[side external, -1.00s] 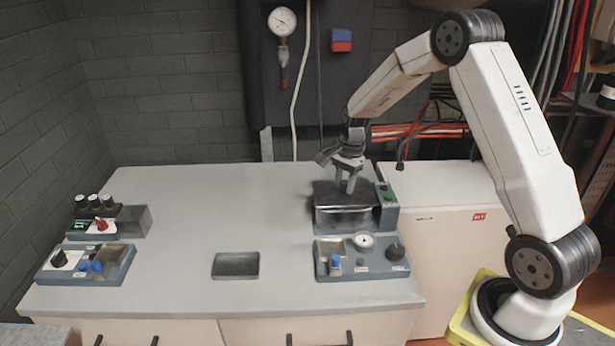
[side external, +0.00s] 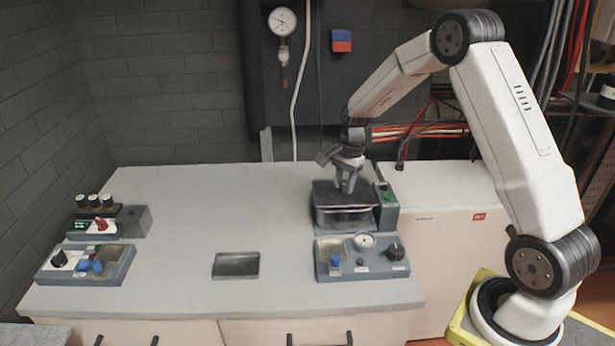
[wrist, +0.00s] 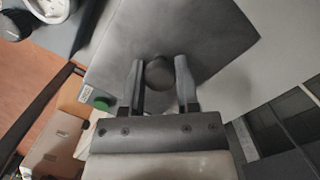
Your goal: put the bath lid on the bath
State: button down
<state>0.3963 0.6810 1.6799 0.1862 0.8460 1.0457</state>
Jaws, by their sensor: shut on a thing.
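The bath (side external: 343,219) is a metal-sided tub in a grey-blue unit at the right of the bench. The dark square bath lid (side external: 328,190) lies over the bath's top in the side view; whether it rests fully on the rim is hard to tell. My gripper (side external: 346,184) is above the lid, pointing down, shut on its knob. In the wrist view the lid (wrist: 205,50) fills the upper middle, and its round dark knob (wrist: 157,74) sits between the two fingers of my gripper (wrist: 159,82). The lid hides the bath in that view.
A control box with a green button (side external: 387,198) adjoins the bath on the right. A panel with a gauge and knobs (side external: 362,262) stands in front. A dark recessed tray (side external: 236,265) is mid-bench. Control units (side external: 88,265) stand at the left.

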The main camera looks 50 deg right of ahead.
aim_at(346, 182)
jog(key=shift+f, duration=0.75)
dwell(1.0)
jog(key=shift+c, duration=1.3)
grip_release()
jog(key=shift+d+r, duration=0.2)
jog(key=shift+r, duration=1.1)
jog(key=shift+d+r, duration=0.2)
jog(key=shift+r, duration=1.1)
jog(key=shift+d+r, duration=0.2)
jog(key=shift+r, duration=1.1)
jog(key=shift+s+a+n, duration=0.15)
jog(key=shift+a+n, duration=0.15)
jog(key=shift+a, duration=0.15)
jog(key=s+a+f+n+t+h, duration=0.1)
jog(key=s+a+f+n+t, duration=0.1)
jog(key=s+a+n, duration=1.4)
jog(key=shift+a+n+t+h, duration=0.15)
jog(key=shift+n+t+h, duration=0.2)
jog(key=shift+n, duration=0.35)
